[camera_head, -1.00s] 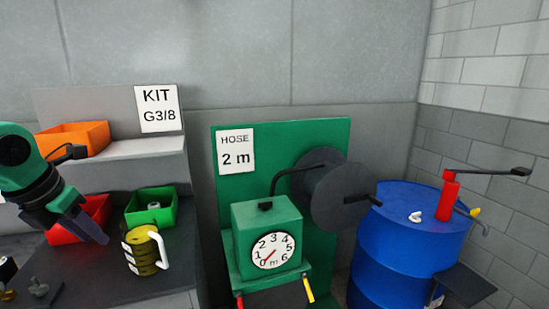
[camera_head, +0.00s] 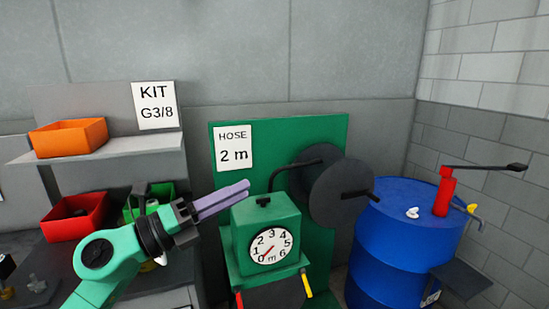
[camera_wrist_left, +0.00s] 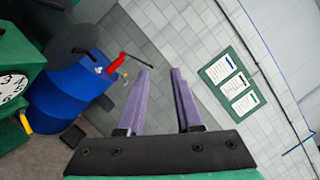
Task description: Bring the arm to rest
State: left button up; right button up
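My left arm (camera_head: 110,258) reaches in from the lower left of the head view, across the front of the workbench. Its gripper (camera_head: 247,188) points right, with its purple fingers in front of the green hose panel and close to the top of the green meter box (camera_head: 264,222); I cannot tell whether they touch it. In the left wrist view the fingers (camera_wrist_left: 161,70) stand apart with nothing between them, so the gripper is open and empty. My right gripper is not in view.
An orange bin (camera_head: 70,139) stands on the shelf. Red (camera_head: 75,220) and green bins (camera_head: 165,190) sit below; my arm partly covers the green one. A hose reel (camera_head: 338,195) and a blue drum (camera_head: 400,240) with a red pump (camera_head: 445,190) stand right.

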pick_arm(q)
jog(key=w+a+f+n+t+y, duration=0.1)
jog(key=w+a+n+t+y, duration=0.1)
jog(key=a+n+t+y, duration=0.5)
jog(key=w+a+f+n+t+y, duration=0.2)
jog(key=n+t+y, duration=0.1)
jog(key=n, duration=0.8)
jog(key=s+a+f+n+g+y, duration=0.25)
jog(key=a+f+n+y, duration=0.3)
jog(key=f, duration=0.45)
jog(key=s+a+f+n+g+y, duration=0.2)
jog(key=a+f+n+g+y, duration=0.2)
jog(key=f+n, duration=0.45)
jog(key=s+d+f+n+g+h, duration=0.25)
jog(key=s+f+g, duration=0.85)
jog(key=s+f, duration=0.8)
notch_tip(320, 180, down, 23)
jog(key=s+g, duration=0.1)
jog(key=s, duration=0.1)
jog(key=s+a+f+g+b, duration=0.1)
jog(key=s+a+f, duration=0.1)
jog(key=s+f, duration=1.4)
jog(key=shift+s+a+m+b, duration=0.3)
jog(key=shift+s+a+m, duration=0.05)
jog(key=shift+f+g, duration=0.15)
jog(key=shift+g, duration=0.1)
